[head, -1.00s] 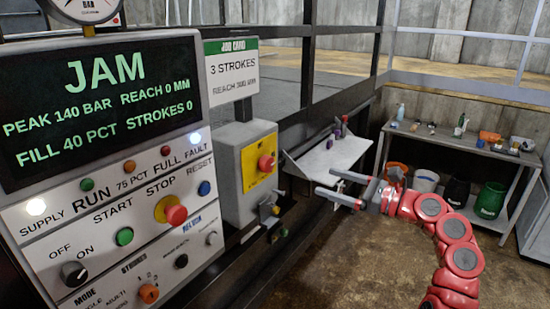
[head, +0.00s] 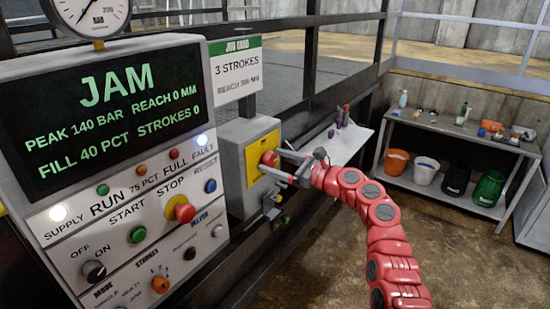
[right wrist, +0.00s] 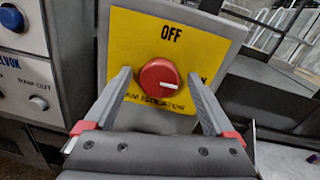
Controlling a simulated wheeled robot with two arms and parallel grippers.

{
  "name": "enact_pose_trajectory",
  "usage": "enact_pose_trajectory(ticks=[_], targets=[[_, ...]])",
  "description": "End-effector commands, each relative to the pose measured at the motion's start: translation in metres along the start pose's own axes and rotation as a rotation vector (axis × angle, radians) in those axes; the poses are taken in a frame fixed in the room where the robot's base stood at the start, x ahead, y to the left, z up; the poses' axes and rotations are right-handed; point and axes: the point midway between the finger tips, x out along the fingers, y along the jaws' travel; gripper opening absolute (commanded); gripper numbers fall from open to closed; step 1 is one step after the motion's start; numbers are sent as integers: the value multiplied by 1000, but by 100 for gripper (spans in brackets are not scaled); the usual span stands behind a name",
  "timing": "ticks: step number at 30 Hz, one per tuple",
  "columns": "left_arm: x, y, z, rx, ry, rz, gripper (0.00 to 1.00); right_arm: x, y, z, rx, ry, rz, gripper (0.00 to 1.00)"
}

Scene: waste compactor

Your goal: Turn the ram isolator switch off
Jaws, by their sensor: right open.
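The ram isolator switch is a round red knob (head: 268,159) on a yellow plate (head: 255,150), on the front of a grey box (head: 236,138). In the right wrist view the knob (right wrist: 159,77) has a white mark pointing right, towards a label mostly hidden by a finger. "OFF" is printed above the knob. My right gripper (head: 271,161) is open, its fingers on either side of the knob. In the right wrist view its fingertips (right wrist: 159,75) show small gaps to the knob. My left gripper is not in view.
The control panel (head: 130,215) with its "JAM" screen (head: 110,110) stands left of the isolator box. A small hasp or lock (head: 273,208) sits under the box. A white shelf (head: 345,145) and a bench (head: 450,130) with buckets lie to the right.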

Motion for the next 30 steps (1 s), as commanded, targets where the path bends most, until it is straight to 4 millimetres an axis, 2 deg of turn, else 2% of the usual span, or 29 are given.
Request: enact_pose_trajectory(ticks=[11,25,30], targets=[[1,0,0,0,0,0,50,5,0,-1,1,2,-1,87],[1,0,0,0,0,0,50,4,0,-1,0,2,0,3],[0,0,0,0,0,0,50,4,0,-1,-8,2,0,3]])
